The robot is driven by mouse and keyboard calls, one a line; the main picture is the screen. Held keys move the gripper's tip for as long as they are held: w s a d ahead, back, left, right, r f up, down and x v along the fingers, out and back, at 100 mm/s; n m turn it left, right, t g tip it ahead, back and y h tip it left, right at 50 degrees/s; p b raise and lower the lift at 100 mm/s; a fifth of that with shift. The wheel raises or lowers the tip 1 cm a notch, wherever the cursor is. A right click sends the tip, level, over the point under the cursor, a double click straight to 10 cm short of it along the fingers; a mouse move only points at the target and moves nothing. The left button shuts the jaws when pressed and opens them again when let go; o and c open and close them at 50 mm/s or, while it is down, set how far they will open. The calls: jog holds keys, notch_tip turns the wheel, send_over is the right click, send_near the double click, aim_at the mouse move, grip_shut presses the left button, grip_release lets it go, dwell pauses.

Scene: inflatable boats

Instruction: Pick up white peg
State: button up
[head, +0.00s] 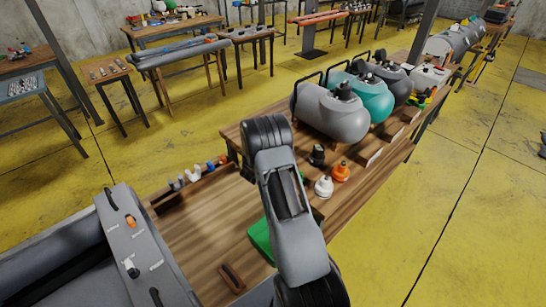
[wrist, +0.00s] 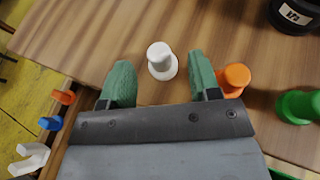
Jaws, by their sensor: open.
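The white peg (wrist: 161,60) stands upright on the wooden table in the wrist view, with a round head on a wider flange. It sits ahead of and between the two green fingers of my gripper (wrist: 155,84), which are apart with nothing gripped. In the head view my arm covers the gripper. A white knobbed piece (head: 323,187) stands right of my arm there; I cannot tell whether it is the same peg.
An orange peg (wrist: 236,77) stands close by the right finger. A green peg (wrist: 298,105) and a black container (wrist: 294,15) are farther right. Coloured hooks (wrist: 50,123) line the left edge. Grey and teal tanks (head: 332,112) stand farther back.

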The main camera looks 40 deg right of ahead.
jog(key=shift+p+x, duration=0.35)
jog(key=shift+x, duration=1.6)
jog(key=shift+a+f, duration=0.1)
jog(key=shift+c, duration=0.5)
jog(key=c, duration=0.9)
